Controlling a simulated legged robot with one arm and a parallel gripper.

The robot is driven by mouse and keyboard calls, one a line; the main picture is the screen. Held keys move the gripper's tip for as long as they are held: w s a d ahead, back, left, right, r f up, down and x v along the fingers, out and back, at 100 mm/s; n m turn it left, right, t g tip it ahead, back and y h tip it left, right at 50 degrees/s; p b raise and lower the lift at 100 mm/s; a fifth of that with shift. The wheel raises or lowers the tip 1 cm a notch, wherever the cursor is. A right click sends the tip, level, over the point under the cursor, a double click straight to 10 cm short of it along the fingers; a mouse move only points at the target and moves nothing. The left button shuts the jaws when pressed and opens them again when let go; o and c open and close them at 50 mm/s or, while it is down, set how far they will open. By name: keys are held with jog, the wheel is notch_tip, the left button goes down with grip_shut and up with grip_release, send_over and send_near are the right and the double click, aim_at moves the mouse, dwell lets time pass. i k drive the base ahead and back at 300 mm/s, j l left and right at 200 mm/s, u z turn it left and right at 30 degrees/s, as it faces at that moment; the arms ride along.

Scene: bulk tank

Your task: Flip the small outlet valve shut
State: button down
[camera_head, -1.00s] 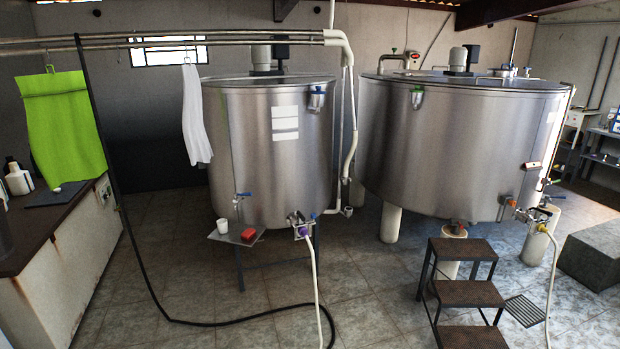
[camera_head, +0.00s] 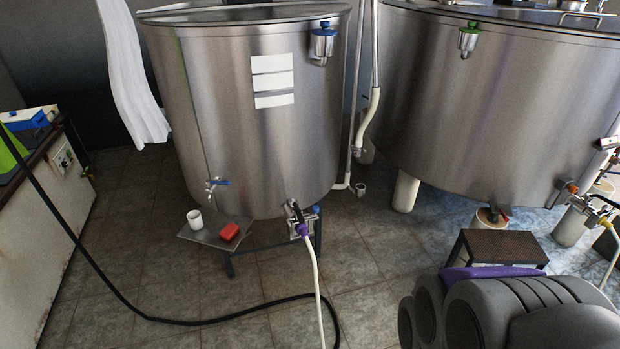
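A small tap with a blue lever (camera_head: 217,184) sticks out low on the front of the left steel tank (camera_head: 330,150). Its lever lies roughly level, pointing right. It looks like the small outlet valve. A larger outlet fitting (camera_head: 298,222) with a purple collar and a pale hose sits to its right, low on the same tank. A grey rounded part of my arm fills the lower right, far from the tap. No gripper fingertips show.
A small shelf (camera_head: 207,236) below the tap holds a white cup (camera_head: 195,219) and a red block (camera_head: 229,232). A black hose (camera_head: 185,323) crosses the floor. A step stool (camera_head: 500,246) stands at right. A counter (camera_head: 35,235) stands at left. Tiled floor is open before the tank.

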aim_at(298, 212)
jog(key=i, duration=1.5)
jog(key=z, duration=0.5)
